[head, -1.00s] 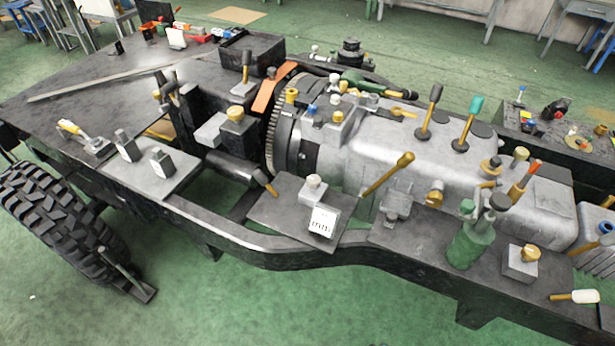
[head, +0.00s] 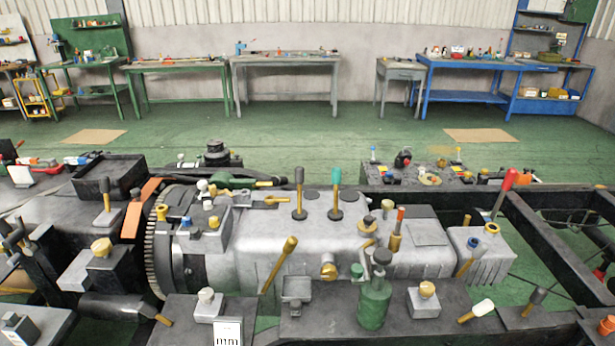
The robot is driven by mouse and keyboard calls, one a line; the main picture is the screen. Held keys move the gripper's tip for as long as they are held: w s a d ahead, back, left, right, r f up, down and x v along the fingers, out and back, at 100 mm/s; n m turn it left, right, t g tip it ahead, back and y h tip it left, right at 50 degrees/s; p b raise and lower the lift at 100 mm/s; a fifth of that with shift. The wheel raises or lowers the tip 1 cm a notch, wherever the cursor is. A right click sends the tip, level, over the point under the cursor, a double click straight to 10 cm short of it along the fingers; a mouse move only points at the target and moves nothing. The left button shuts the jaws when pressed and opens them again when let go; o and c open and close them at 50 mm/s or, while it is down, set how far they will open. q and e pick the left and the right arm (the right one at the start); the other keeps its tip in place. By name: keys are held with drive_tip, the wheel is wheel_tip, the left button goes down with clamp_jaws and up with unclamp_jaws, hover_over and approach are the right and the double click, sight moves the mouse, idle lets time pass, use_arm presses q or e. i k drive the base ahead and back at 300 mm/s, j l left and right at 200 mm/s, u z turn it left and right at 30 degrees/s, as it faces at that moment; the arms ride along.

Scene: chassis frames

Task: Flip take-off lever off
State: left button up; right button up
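No lever carries a readable take-off label, so I cannot tell which one is the take-off lever. On the grey gearbox housing (head: 255,255) stand a grey-knobbed lever (head: 299,190) and a teal-knobbed lever (head: 336,192), both close to upright. A brass lever (head: 280,262) leans to the right at the housing's near side. A red-knobbed lever (head: 505,190) leans to the right above the ribbed grey box (head: 483,255) at the right end. A white-tipped lever (head: 476,311) lies low at the front right. Neither gripper is in view.
A green bottle (head: 375,302) and a brass-knobbed block (head: 424,299) stand on the front plate. A white card (head: 228,333) stands at the bottom. Dark frame rails (head: 545,240) run at the right. Green floor lies open behind, with workbenches (head: 285,62) along the wall.

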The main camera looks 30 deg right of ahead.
sight(480, 249)
drive_tip(key=z, duration=2.15)
